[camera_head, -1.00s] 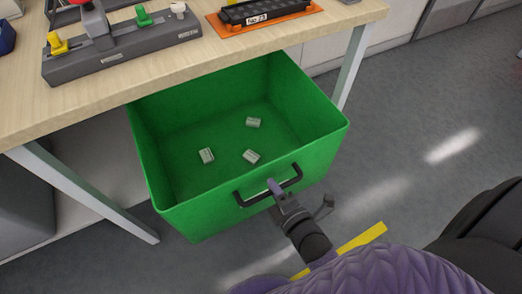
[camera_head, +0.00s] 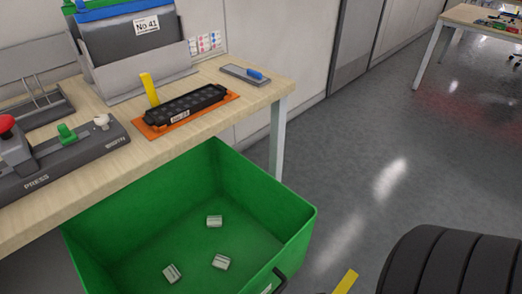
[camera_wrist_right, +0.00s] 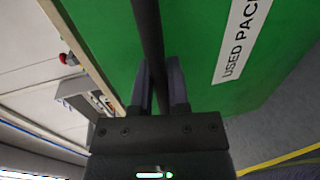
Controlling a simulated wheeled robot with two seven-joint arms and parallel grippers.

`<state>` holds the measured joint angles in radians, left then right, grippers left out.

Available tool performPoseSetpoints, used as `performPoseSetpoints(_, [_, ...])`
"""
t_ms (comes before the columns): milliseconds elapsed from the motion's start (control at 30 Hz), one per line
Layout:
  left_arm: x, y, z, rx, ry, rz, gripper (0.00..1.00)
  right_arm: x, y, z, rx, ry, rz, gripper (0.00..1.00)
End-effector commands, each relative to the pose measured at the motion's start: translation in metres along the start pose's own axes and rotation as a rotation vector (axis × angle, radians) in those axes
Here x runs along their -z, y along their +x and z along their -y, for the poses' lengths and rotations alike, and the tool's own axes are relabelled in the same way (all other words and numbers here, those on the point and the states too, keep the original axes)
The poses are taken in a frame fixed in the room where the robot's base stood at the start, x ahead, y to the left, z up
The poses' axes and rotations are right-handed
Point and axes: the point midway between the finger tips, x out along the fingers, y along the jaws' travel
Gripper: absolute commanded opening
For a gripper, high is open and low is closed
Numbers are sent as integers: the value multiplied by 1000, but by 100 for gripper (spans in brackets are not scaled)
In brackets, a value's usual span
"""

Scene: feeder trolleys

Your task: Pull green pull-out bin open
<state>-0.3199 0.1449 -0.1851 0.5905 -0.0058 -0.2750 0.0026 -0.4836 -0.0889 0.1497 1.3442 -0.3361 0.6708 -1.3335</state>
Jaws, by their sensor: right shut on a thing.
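The green pull-out bin (camera_head: 285,235) stands out from under the wooden bench top in the head view, with its open inside showing. Several small pale grey blocks lie on its floor. Part of its black handle (camera_head: 279,281) shows at the lower edge; the rest is cut off. In the right wrist view, the bin's green front (camera_wrist_right: 195,30) carries a white label (camera_wrist_right: 240,40) reading "USED PAC…". My right gripper (camera_wrist_right: 162,85) is shut on the black handle (camera_wrist_right: 149,25), one finger on each side of the bar. My left gripper is in neither view.
The bench top (camera_head: 170,150) holds a grey press fixture (camera_head: 90,150), a black part on an orange tray (camera_head: 190,108) and a grey folder holder (camera_head: 145,80). A bench leg (camera_head: 277,135) stands behind the bin. Grey floor (camera_head: 400,150) is open to the right.

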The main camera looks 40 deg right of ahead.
Motion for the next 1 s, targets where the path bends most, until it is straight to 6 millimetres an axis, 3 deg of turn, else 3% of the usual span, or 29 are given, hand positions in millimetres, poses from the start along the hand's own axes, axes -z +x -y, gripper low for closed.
performPoseSetpoints(67, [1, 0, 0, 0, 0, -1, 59, -1, 0, 0, 2, 0, 1, 0])
performPoseSetpoints(100, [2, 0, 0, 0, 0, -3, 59, -1, 0, 0, 2, 0, 1, 29])
performPoseSetpoints(233, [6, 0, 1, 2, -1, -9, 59, 0, 0, 0, 1, 0, 1, 54])
performPoseSetpoints(567, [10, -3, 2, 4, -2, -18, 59, 0, -8, 0, 3, 0, 1, 54])
performPoseSetpoints(800, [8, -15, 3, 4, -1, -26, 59, 0, -67, -1, 5, 1, 2, 54])
performPoseSetpoints(1000, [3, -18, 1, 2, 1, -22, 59, 0, -96, 0, 2, 1, 1, 54])
